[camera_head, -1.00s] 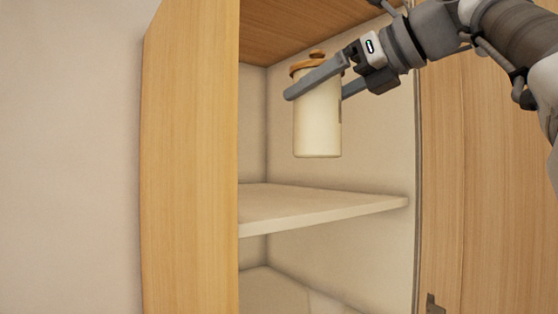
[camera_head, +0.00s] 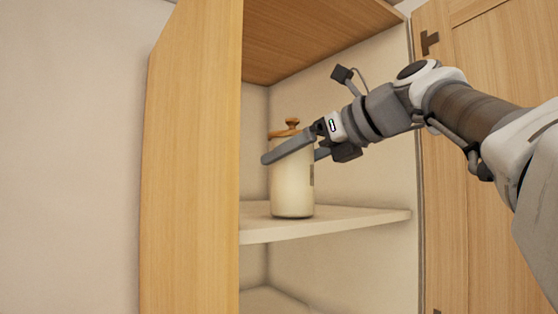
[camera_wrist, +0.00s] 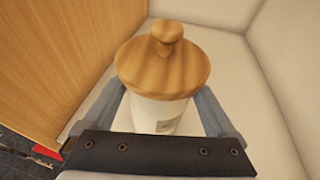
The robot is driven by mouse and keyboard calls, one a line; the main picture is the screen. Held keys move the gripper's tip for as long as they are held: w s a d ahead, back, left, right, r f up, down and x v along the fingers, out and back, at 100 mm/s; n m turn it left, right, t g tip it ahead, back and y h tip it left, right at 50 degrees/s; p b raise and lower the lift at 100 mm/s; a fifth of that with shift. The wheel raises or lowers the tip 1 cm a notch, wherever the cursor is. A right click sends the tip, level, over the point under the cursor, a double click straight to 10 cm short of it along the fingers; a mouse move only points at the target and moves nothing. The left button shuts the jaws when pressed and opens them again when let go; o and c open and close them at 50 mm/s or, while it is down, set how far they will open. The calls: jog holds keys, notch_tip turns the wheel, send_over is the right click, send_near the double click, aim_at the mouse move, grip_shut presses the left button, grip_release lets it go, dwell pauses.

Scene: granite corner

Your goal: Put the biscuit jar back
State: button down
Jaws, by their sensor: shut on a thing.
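The biscuit jar (camera_head: 292,190) is cream-white and upright, with a round wooden lid and knob. Its base appears to be on or just above the pale cupboard shelf (camera_head: 350,222); I cannot tell if it touches. My gripper (camera_head: 291,152) is shut around the upper body of the jar, just below the lid. In the wrist view the wooden lid (camera_wrist: 162,65) fills the middle, with a grey finger on each side of the jar and a small label on its front. The jar's base is hidden in that view.
A wooden cupboard side or door (camera_head: 190,150) stands close on the left of the jar. A wooden panel (camera_head: 310,35) lies above, with clear height over the lid. Another wooden door (camera_head: 480,60) is on the right behind my arm. The shelf is otherwise bare.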

jog(key=shift+f, duration=0.1)
grip_release()
jog(key=shift+s+d+r, duration=0.15)
jog(key=shift+r, duration=0.1)
jog(key=v, duration=1.1)
jog(key=shift+s+d, duration=0.15)
jog(key=shift+s, duration=0.1)
jog(key=shift+r, duration=0.15)
